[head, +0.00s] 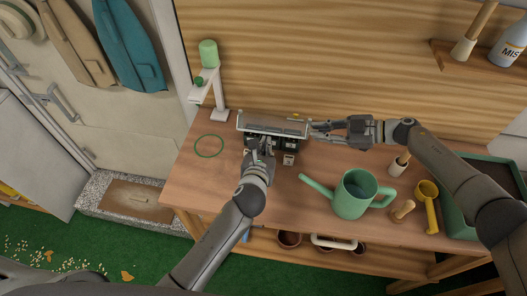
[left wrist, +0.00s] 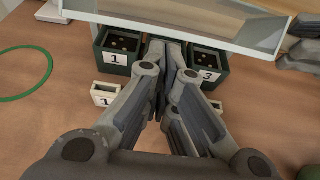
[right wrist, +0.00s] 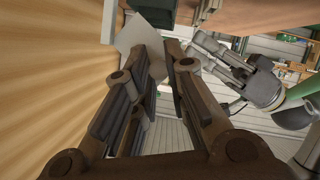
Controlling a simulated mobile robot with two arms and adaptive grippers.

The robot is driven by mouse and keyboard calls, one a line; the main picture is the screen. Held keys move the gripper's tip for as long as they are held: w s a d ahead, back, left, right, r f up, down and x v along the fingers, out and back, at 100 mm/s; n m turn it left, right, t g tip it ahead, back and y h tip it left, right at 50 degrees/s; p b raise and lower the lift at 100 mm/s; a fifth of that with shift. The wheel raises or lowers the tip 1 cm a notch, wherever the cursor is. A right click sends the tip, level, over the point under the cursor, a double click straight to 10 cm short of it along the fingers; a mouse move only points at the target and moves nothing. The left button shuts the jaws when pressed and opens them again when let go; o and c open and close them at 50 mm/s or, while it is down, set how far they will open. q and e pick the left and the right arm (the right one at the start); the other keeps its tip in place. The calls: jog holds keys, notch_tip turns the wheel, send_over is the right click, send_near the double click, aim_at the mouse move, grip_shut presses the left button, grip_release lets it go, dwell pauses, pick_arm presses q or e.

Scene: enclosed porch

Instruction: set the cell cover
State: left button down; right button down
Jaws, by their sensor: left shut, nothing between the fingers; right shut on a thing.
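The cell cover (head: 272,130), a long clear panel with a pale rim, lies over the row of dark green cells at the back of the bench. It also crosses the top of the left wrist view (left wrist: 200,25).
A green ring (head: 209,146) and a white stand with a green bottle (head: 208,54) are at left.

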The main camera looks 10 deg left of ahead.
pick_arm(q)
jog(key=shift+w+r, duration=0.1)
dwell(0.3)
jog(key=shift+w+r, duration=0.2)
jog(key=shift+r, duration=0.4)
pick_arm(e)
jog(key=c, duration=1.4)
grip_release()
